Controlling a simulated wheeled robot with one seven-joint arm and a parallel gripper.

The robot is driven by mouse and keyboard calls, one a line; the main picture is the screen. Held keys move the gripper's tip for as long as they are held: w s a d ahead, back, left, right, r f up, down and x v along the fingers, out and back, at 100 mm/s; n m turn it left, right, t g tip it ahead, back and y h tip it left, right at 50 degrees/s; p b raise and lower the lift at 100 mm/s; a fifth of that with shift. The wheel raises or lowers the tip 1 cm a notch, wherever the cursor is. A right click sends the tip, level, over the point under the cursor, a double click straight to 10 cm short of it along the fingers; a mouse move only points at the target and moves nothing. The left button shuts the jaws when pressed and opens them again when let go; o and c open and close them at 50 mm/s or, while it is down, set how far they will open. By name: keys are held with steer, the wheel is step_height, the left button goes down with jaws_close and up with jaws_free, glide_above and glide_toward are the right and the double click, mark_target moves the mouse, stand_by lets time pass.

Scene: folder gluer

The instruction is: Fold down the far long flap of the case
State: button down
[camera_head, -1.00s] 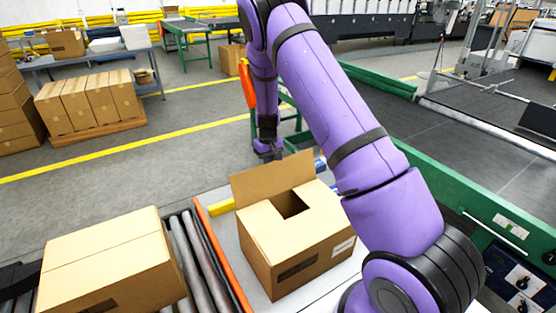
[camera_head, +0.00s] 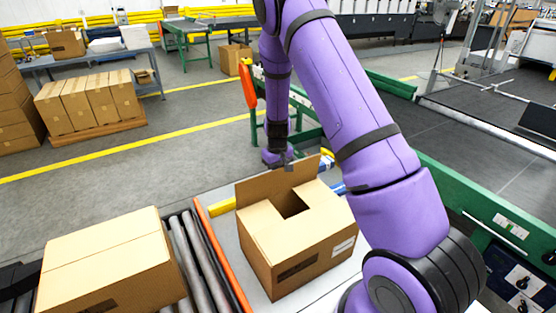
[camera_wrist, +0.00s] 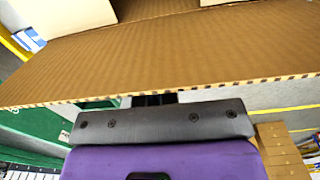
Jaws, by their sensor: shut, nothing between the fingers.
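The case (camera_head: 310,246) is an open brown carton on the light work surface. Its far long flap (camera_head: 262,190) stands up along the back edge, leaning slightly inward. The side flaps and near flap lie folded in, leaving a dark gap in the top. My gripper (camera_head: 287,166) is shut and empty, behind the far flap near its top edge. In the wrist view the flap (camera_wrist: 170,58) fills much of the picture, and the dark fingertips (camera_wrist: 155,99) meet its edge; whether they press on it I cannot tell.
A closed carton (camera_head: 105,258) sits on rollers at the left. An orange rail (camera_head: 222,257) runs between the rollers and the case. A yellow bar (camera_head: 221,206) and a blue part (camera_head: 337,188) flank the case. Green machine framing (camera_head: 480,215) stands at the right.

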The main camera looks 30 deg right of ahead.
steer(key=shift+s, duration=0.25)
